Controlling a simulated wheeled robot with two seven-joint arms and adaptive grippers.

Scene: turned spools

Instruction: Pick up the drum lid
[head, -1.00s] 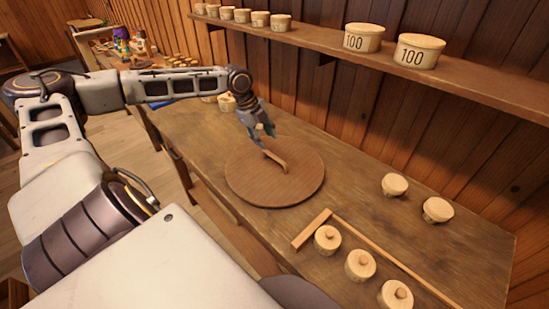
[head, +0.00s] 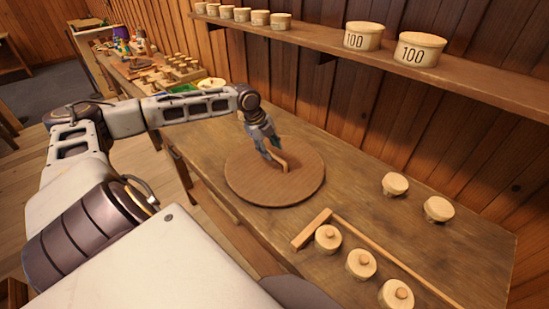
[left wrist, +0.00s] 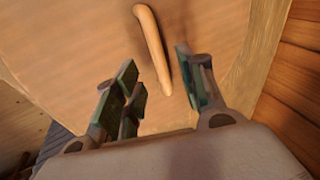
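The drum lid (head: 250,185) is a broad, round wooden disc lying flat on the bench. A bar handle (head: 286,164) stands on it, and the handle also shows in the left wrist view (left wrist: 150,40). My left gripper (head: 272,153) is over the lid, at the handle's far end. In the left wrist view the left gripper (left wrist: 162,88) is open, with green-padded fingers apart and the handle's near end between them. I see a gap on the right side of the handle; whether the fingers touch the lid I cannot tell. My right gripper is not in view.
Several small lidded pots (head: 361,264) stand at the bench's front right, beside a wooden strip (head: 385,257). Two more pots (head: 395,184) stand farther back. A wall shelf (head: 440,80) holds tubs marked 100 (head: 418,49). Bare bench (head: 345,165) lies right of the lid.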

